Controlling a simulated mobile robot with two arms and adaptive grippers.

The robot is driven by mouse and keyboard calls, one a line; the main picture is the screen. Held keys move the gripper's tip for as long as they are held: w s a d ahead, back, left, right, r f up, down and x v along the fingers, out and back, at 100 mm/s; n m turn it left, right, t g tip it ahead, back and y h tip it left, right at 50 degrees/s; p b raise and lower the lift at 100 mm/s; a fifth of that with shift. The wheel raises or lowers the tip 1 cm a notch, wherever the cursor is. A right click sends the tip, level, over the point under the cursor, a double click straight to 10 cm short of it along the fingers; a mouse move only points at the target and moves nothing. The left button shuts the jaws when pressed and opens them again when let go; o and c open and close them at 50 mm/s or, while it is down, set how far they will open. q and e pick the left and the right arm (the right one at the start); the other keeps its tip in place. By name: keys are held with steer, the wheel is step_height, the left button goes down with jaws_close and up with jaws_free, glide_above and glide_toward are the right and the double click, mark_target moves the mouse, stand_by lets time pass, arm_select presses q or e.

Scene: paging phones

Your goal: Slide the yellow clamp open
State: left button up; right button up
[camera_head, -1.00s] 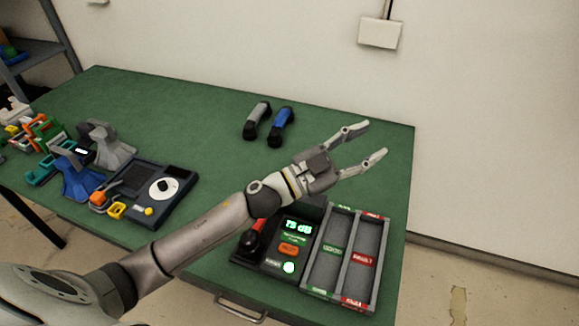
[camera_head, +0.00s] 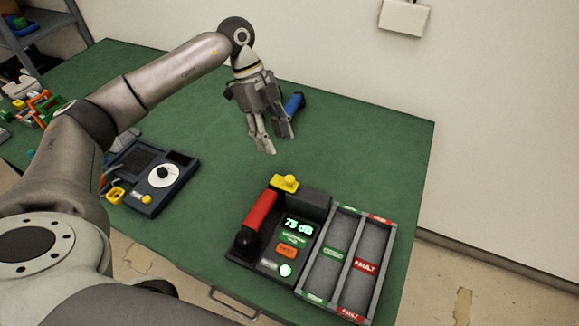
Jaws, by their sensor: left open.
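The yellow clamp (camera_head: 285,183) sits at the back of the dark test unit, at the far end of a red handset (camera_head: 259,219) that lies in the unit. I cannot tell from this view whether the clamp touches the handset. The test unit (camera_head: 268,263) has a lit display reading 75 dB, an orange button and a glowing round button. My left gripper (camera_head: 273,145) is open and empty, fingers pointing down, above the table behind the clamp and apart from it. My right gripper is not in view.
A two-lane sorting tray (camera_head: 333,223) with green and red labels adjoins the unit on the right. A blue handset (camera_head: 294,103) lies behind my left gripper. A dark dial box (camera_head: 153,178) stands at left. Green table (camera_head: 378,140) is clear at back right.

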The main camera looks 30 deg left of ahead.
mark_target(290, 178)
arm_select(q)
steer(key=p+x, duration=0.2)
steer(key=x, duration=0.7)
steer(key=shift+s+d+f, duration=0.15)
steer(key=shift+d, duration=0.05)
steer(key=shift+d+f, duration=0.15)
steer(key=shift+f, duration=0.4)
jaws_close()
steer(key=shift+d, duration=0.1)
